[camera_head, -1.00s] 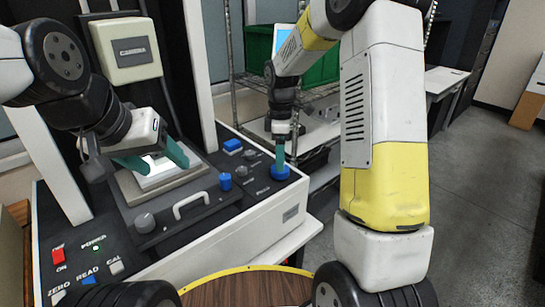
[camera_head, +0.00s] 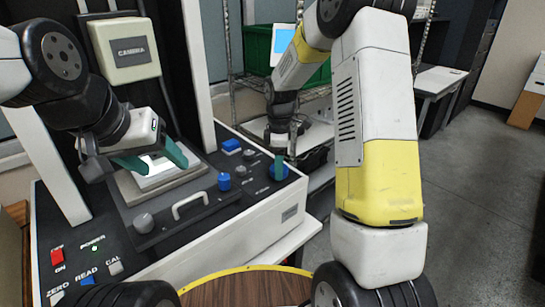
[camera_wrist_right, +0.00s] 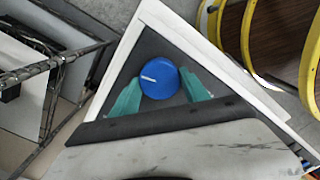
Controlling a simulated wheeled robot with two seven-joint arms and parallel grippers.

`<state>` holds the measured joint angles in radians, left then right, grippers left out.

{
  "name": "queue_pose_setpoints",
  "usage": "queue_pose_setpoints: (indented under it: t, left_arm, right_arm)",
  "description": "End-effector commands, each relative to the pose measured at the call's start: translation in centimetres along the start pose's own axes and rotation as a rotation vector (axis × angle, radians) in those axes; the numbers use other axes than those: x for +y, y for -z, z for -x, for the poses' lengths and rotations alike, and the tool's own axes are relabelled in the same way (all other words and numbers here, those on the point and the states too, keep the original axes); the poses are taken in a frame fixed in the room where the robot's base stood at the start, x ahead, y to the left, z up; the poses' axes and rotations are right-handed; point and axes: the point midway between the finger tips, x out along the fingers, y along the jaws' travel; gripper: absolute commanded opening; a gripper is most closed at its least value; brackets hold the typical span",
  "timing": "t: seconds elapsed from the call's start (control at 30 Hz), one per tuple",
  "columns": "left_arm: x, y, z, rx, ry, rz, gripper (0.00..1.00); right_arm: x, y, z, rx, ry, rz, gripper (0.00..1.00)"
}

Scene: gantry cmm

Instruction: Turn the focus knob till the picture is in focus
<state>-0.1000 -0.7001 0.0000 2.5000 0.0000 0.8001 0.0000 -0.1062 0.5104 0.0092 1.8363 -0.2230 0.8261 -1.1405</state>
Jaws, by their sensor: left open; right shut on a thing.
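A round blue knob (camera_head: 286,173) sits at the far right corner of the machine's black panel; its small label is too blurred to read. My right gripper (camera_head: 279,168) points down at it with teal fingers. In the right wrist view, the fingers (camera_wrist_right: 160,93) are on both sides of the blue knob (camera_wrist_right: 165,77), shut on it, and its white mark points left. My left gripper (camera_head: 153,163) is open over the stage, its fingers on either side of a white block (camera_head: 161,171). A pale blue screen (camera_head: 283,38) is partly hidden behind my right arm; no picture detail shows.
Another blue knob (camera_head: 224,181), grey knobs (camera_head: 144,223) and a light handle (camera_head: 190,203) stand on the panel. The front left has a red switch (camera_head: 57,257) and labelled buttons. A wire rack with a green bin (camera_head: 257,50) stands behind. Open floor lies to the right.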

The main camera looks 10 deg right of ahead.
Motion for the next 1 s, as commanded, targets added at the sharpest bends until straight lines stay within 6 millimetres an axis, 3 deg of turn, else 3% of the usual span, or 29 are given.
queue_pose_setpoints:
  t: [0.37, 1.0]
  left_arm:
    - [0.00, 0.00, 0.00, 0.000, 0.000, 0.000, 0.61]
    - [0.00, 0.00, 0.00, 0.000, 0.000, 0.000, 0.61]
  right_arm:
    - [0.05, 0.01, 0.05, 0.000, -0.001, -0.104, 0.13]
    - [0.12, -0.01, 0.08, 0.001, -0.002, -0.628, 0.13]
